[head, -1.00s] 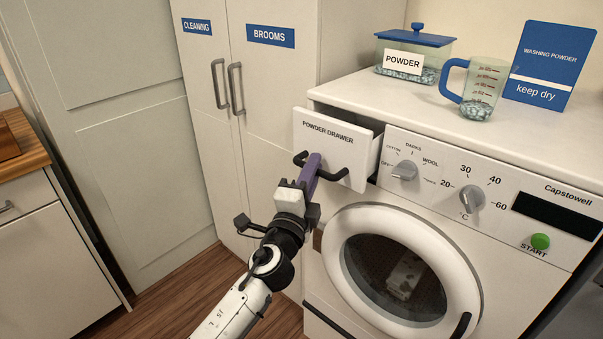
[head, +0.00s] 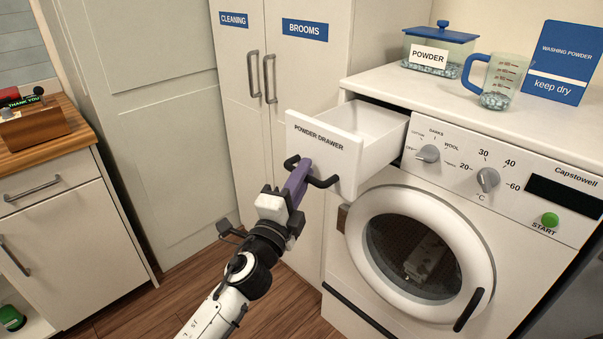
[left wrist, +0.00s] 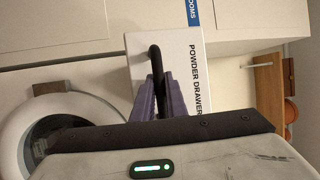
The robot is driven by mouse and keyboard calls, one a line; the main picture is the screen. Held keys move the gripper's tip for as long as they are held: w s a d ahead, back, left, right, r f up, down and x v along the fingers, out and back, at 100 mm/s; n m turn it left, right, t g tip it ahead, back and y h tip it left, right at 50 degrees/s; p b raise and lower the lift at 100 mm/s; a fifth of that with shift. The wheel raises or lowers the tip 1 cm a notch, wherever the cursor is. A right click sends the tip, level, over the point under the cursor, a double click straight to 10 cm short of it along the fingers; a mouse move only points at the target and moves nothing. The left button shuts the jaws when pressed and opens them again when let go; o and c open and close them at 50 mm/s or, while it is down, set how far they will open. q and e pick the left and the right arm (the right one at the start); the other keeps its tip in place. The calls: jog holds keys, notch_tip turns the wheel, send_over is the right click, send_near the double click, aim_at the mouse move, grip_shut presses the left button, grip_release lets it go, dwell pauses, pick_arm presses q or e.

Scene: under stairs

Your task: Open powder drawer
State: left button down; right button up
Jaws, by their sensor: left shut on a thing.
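The powder drawer (head: 324,147) is a white drawer at the upper left of the washing machine, pulled well out, with its empty-looking inside showing. Its black bar handle (head: 325,182) is on the front panel. My left gripper (head: 300,174), with purple fingers, is shut on this handle. In the left wrist view the drawer front (left wrist: 185,45) stands right ahead, and the purple fingers (left wrist: 158,95) lie on both sides of the black handle (left wrist: 155,68). My right gripper is not in view.
The washing machine (head: 400,315) has a closed round door (head: 425,250) below the drawer. On its top stand a powder box (head: 432,58), a measuring jug (head: 502,80) and a blue washing powder pack (head: 562,62). Tall cupboards stand behind; a wooden-topped cabinet (head: 60,225) stands left. The floor between is clear.

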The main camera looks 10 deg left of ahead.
pick_arm(q)
jog(key=c, duration=2.2)
grip_release()
jog(key=shift+o, duration=0.8)
jog(key=b+v, duration=0.1)
jog(key=v, duration=0.9)
jog(key=shift+s+b, duration=0.15)
jog(key=shift+b, duration=0.15)
jog(key=shift+f, duration=0.1)
